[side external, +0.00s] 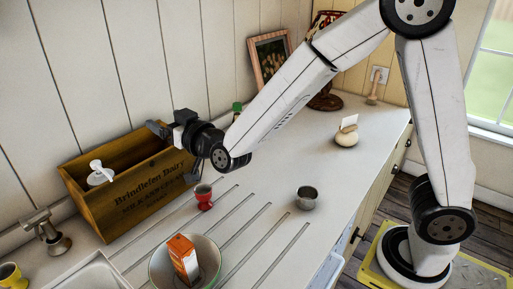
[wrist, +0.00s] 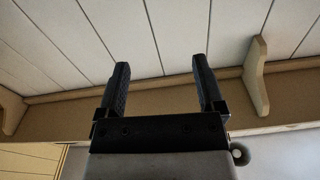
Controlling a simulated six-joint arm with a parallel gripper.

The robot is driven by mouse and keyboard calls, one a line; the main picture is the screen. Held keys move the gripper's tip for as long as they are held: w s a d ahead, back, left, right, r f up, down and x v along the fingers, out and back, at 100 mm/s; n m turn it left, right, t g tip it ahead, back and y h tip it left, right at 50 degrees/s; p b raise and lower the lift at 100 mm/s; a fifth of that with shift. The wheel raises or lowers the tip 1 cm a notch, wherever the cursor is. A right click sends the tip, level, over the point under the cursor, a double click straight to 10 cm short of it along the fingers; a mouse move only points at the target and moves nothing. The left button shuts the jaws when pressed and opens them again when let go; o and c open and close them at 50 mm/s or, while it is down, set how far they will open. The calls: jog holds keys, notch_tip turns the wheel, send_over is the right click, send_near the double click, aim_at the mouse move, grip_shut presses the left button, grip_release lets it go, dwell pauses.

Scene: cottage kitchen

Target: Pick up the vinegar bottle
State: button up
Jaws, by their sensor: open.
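My gripper (side external: 160,130) is above the wooden crate (side external: 140,195) in the side external view, pointing left towards the panelled wall. In the wrist view my gripper (wrist: 160,66) has its two black fingers spread, with nothing between them. I cannot tell for sure which thing is the vinegar bottle. A green-topped object (side external: 237,107), perhaps a bottle, shows behind my wrist and is mostly hidden by my arm. A white container with a pump-like top (side external: 99,174) stands inside the crate's left end. No bottle shows in the wrist view.
A red cup (side external: 203,196), a metal cup (side external: 306,197) and a bowl (side external: 211,268) holding an orange carton (side external: 184,258) stand on the counter. A tap (side external: 48,234) is at left. The wrist view shows a wooden shelf bracket (wrist: 256,77) against the wall.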

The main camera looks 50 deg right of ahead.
jog(key=w+d+t+y, duration=0.1)
jog(key=w+d, duration=0.4)
jog(key=d, duration=0.5)
jog(key=n+g+y, duration=0.2)
jog(key=n, duration=0.1)
send_over(241, 106)
jog(key=s+d, duration=0.1)
jog(key=s, duration=0.3)
notch_tip(241, 106, down, 6)
notch_tip(241, 106, down, 5)
jog(key=shift+s+r, duration=0.1)
jog(key=shift+s, duration=0.05)
jog(key=shift+w+a, duration=0.25)
jog(key=shift+w, duration=1.05)
jog(key=shift+w, duration=0.15)
jog(key=shift+w+a+f, duration=0.1)
jog(key=shift+w+a, duration=0.05)
jog(key=shift+w, duration=0.65)
jog(key=shift+w+a+f, duration=0.1)
jog(key=shift+w+a, duration=0.1)
jog(key=shift+w, duration=0.6)
jog(key=shift+w+a, duration=0.15)
jog(key=shift+w, duration=0.65)
